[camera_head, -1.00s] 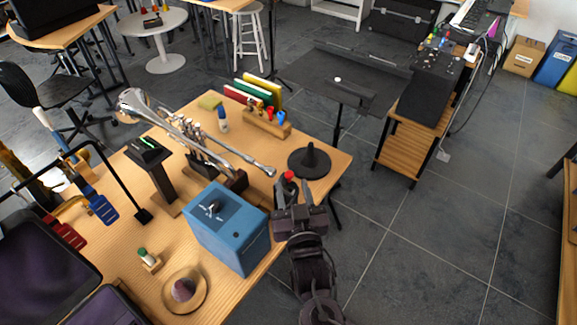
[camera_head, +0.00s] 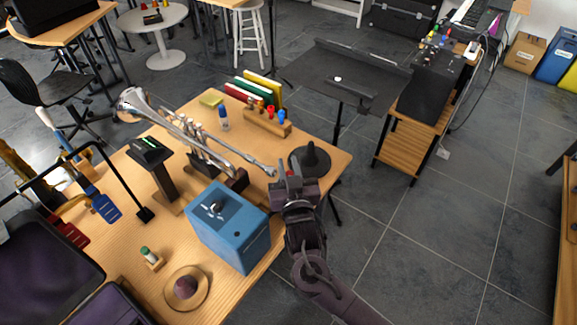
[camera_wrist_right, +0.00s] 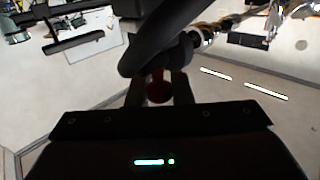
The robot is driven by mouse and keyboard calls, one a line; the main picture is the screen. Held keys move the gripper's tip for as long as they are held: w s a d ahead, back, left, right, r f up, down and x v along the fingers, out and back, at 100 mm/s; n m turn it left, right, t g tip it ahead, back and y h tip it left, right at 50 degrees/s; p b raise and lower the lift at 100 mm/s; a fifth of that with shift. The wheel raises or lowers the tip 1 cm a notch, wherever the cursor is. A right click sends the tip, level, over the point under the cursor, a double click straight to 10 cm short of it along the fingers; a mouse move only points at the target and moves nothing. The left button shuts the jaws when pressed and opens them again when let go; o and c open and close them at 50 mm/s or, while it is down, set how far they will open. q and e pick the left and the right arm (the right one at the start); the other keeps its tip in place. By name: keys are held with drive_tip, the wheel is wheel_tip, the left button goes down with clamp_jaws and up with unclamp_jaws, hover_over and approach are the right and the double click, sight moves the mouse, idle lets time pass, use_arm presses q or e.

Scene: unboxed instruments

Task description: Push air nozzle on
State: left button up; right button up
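A small red-tipped part (camera_head: 291,174), perhaps the air nozzle, is at the right edge of the wooden table, in front of a black cone on a round base (camera_head: 310,159). My right gripper (camera_head: 291,182) is at this red part. In the right wrist view the red part (camera_wrist_right: 158,88) sits between the two fingers of my right gripper (camera_wrist_right: 160,92). The fingers stand apart on either side of it; whether they press on it cannot be told. A dark curved shape (camera_wrist_right: 165,45) hides what lies beyond. My left gripper is not in view.
A blue box (camera_head: 228,235) with a dark fitting on top stands left of my right gripper. A silver trumpet (camera_head: 195,135) rests on a stand, its thin end close to the gripper. A music stand (camera_head: 352,80) is behind.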

clamp_jaws()
drive_tip(key=shift+w+a+f+b, duration=0.1)
drive_tip(key=shift+w+a+b, duration=0.3)
drive_tip(key=shift+a, duration=0.2)
drive_tip(key=shift+w+a+b, duration=0.4)
drive_tip(key=shift+a, duration=0.15)
drive_tip(key=shift+w+a+r, duration=0.1)
drive_tip(key=shift+a+r, duration=0.05)
drive_tip(key=shift+r, duration=0.05)
drive_tip(key=shift+o, duration=1.5)
unclamp_jaws()
drive_tip(key=shift+o, duration=1.4)
drive_tip(key=shift+w+a+f, duration=0.1)
drive_tip(key=shift+w+a, duration=0.05)
drive_tip(key=shift+a, duration=0.05)
